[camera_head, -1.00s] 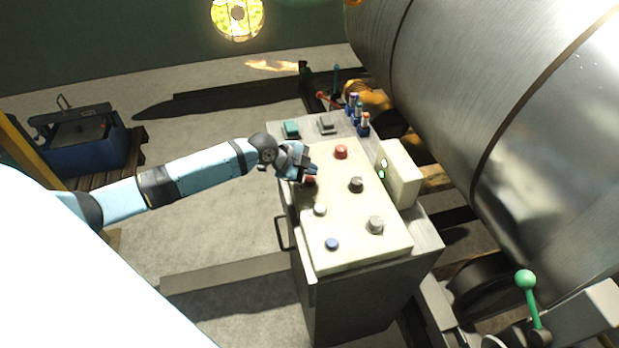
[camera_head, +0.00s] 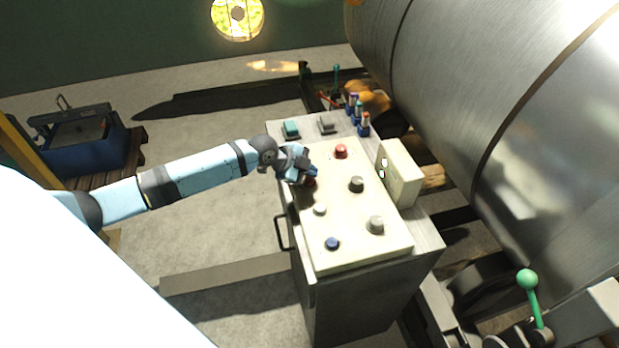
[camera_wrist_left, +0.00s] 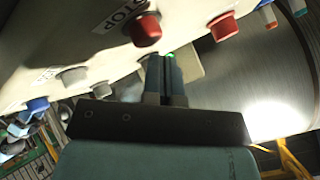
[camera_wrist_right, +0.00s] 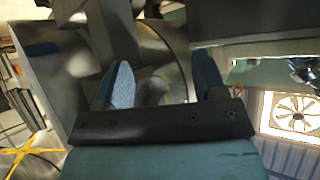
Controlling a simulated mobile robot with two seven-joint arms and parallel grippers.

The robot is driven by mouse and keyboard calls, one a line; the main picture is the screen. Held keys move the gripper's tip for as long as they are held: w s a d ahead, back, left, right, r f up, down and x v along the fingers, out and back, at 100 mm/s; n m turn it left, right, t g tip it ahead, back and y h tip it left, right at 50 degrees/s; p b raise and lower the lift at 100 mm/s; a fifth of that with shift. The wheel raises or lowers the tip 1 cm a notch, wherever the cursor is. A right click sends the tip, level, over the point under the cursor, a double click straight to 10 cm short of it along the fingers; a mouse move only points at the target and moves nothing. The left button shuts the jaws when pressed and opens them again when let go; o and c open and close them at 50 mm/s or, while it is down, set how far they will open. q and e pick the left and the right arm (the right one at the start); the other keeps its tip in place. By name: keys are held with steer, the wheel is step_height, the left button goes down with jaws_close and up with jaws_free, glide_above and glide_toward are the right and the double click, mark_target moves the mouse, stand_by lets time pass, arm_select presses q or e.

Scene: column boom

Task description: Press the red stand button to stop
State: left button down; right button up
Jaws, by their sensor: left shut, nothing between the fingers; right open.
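The control stand (camera_head: 345,225) has a pale sloped panel with buttons and knobs. One red button (camera_head: 311,182) sits on the panel's left side, partly hidden by my left gripper (camera_head: 313,173). In the left wrist view this red button (camera_wrist_left: 146,29) lies beside a "STOP" label (camera_wrist_left: 120,14). My left gripper (camera_wrist_left: 167,62) is shut and empty, close to the panel; contact with the button cannot be told. A second red button (camera_head: 341,151) is farther up the panel and also shows in the left wrist view (camera_wrist_left: 223,26). My right gripper (camera_wrist_right: 164,78) is open and empty, away from the panel.
A white button (camera_head: 320,209), a blue button (camera_head: 332,244) and grey knobs (camera_head: 356,184) share the panel. A box with green lights (camera_head: 402,175) stands on its right edge. A large metal cylinder (camera_head: 490,110) fills the right.

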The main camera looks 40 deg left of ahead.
mark_target(309, 179)
arm_select(q)
steer(key=shift+f+b, duration=0.4)
steer(key=shift+f, duration=0.15)
stand_by(0.4)
steer(key=shift+r, duration=0.1)
steer(key=shift+r+p, duration=0.7)
steer(key=shift+r, duration=0.15)
steer(key=shift+r, duration=0.1)
step_height(309, 179, up, 5)
steer(key=p, duration=0.3)
steer(key=shift+p, duration=0.4)
stand_by(0.6)
